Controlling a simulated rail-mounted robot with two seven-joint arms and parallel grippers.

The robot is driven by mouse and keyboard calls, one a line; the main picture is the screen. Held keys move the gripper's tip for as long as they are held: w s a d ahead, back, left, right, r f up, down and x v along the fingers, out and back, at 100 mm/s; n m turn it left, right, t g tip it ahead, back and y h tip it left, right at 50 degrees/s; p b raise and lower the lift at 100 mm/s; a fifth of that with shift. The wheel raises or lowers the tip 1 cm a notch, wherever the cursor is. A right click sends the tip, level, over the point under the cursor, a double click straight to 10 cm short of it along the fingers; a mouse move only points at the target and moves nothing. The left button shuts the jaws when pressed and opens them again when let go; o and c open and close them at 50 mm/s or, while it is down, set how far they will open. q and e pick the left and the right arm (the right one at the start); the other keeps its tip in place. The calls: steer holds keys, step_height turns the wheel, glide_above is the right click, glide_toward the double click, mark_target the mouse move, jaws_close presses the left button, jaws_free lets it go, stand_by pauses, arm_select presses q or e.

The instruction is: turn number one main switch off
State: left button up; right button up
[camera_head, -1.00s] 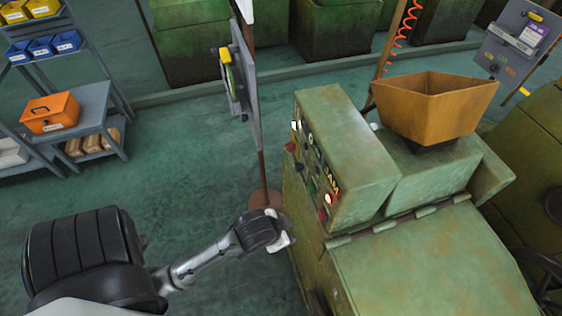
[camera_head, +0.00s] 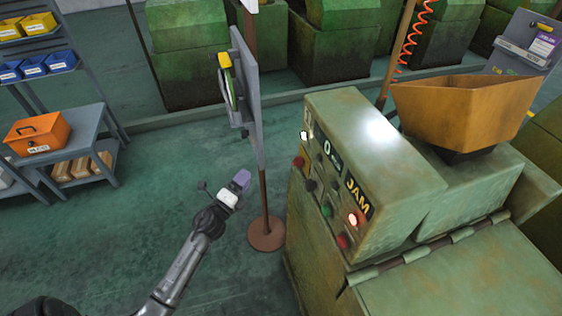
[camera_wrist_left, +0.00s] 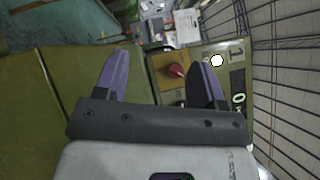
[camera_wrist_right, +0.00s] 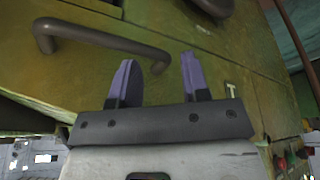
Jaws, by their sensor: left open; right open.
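The green machine's control panel (camera_head: 330,185) carries a red switch knob (camera_head: 299,162) at its left end. In the left wrist view the red knob (camera_wrist_left: 174,71) sits on a yellowish plate and shows between the fingers, nearer the right one. My left gripper (camera_head: 243,180) is open and empty, left of the panel and apart from it. Its purple fingers (camera_wrist_left: 163,62) point toward the panel in its wrist view. My right gripper (camera_wrist_right: 156,62) is open and empty before a green machine surface with a dark bar handle (camera_wrist_right: 100,42). It is not seen in the head view.
A grey board on a post (camera_head: 264,215) stands just beyond my left gripper. An orange hopper (camera_head: 465,110) tops the machine.

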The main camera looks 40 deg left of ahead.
mark_target(292, 164)
arm_select(q)
steer(key=d+r+m+h, duration=0.1)
steer(key=d+m+h, duration=0.5)
steer(key=m+h, duration=0.25)
steer(key=shift+m+y, duration=0.25)
steer(key=shift+m, duration=0.3)
steer(key=p+x, duration=0.1)
steer(key=x, duration=1.2)
steer(key=shift+w+d+r+p, duration=0.1)
steer(key=shift+w+r+p, duration=0.05)
steer(key=shift+r+p, duration=0.2)
steer(key=shift+c, duration=0.3)
